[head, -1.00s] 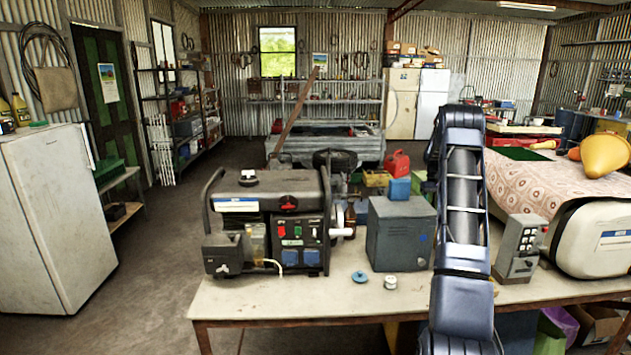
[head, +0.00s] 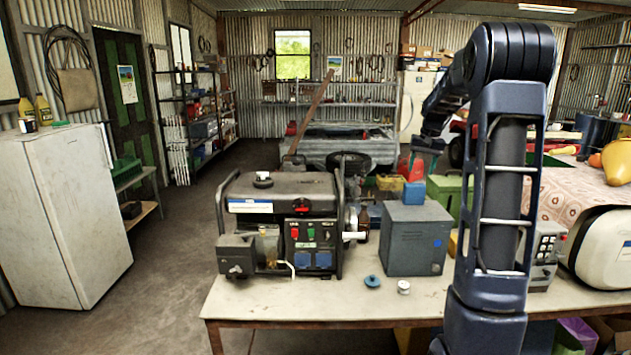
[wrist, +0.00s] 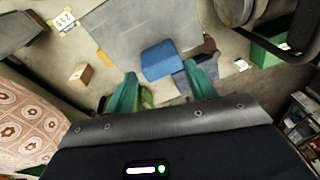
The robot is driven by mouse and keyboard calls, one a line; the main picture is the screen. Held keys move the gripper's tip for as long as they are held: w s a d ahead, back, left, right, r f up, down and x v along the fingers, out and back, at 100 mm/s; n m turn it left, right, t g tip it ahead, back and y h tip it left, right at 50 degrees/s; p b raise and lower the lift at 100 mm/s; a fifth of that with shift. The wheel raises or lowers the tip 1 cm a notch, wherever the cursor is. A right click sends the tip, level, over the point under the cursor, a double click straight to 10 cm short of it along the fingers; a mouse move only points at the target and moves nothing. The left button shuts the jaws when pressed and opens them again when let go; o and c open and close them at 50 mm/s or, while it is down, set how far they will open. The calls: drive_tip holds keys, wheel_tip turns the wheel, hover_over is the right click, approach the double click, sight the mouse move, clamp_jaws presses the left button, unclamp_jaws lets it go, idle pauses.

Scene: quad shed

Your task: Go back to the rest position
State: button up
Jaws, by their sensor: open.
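My gripper (wrist: 160,72) is open in the wrist view, with its two teal fingers spread and nothing between them. It points down over a blue block (wrist: 161,60) and a grey flat surface (wrist: 135,28); I cannot tell how far below they lie. In the head view my arm (head: 500,180) rises at the right of the workbench, bends at a high elbow and reaches away to the back left.
A workbench (head: 320,300) holds a generator (head: 280,225), a grey metal box (head: 415,240), a blue lid (head: 372,281) and a control box (head: 545,250). A white tank (head: 605,245) stands at the right. A white fridge (head: 65,215) stands left. The floor (head: 165,260) between fridge and bench is clear.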

drive_tip(key=s+a+r+n+t, duration=0.1)
drive_tip(key=s+a, duration=0.3)
drive_tip(key=s, duration=1.1)
drive_tip(key=s+a+r+n+t, duration=0.15)
drive_tip(key=s+a, duration=0.25)
drive_tip(key=s, duration=1)
drive_tip(key=s+a+f, duration=0.1)
drive_tip(key=s+f, duration=0.3)
drive_tip(key=s, duration=0.6)
drive_tip(key=shift+s+a+f+h, duration=0.25)
drive_tip(key=shift+a+f+h, duration=0.1)
drive_tip(key=shift+h, duration=0.05)
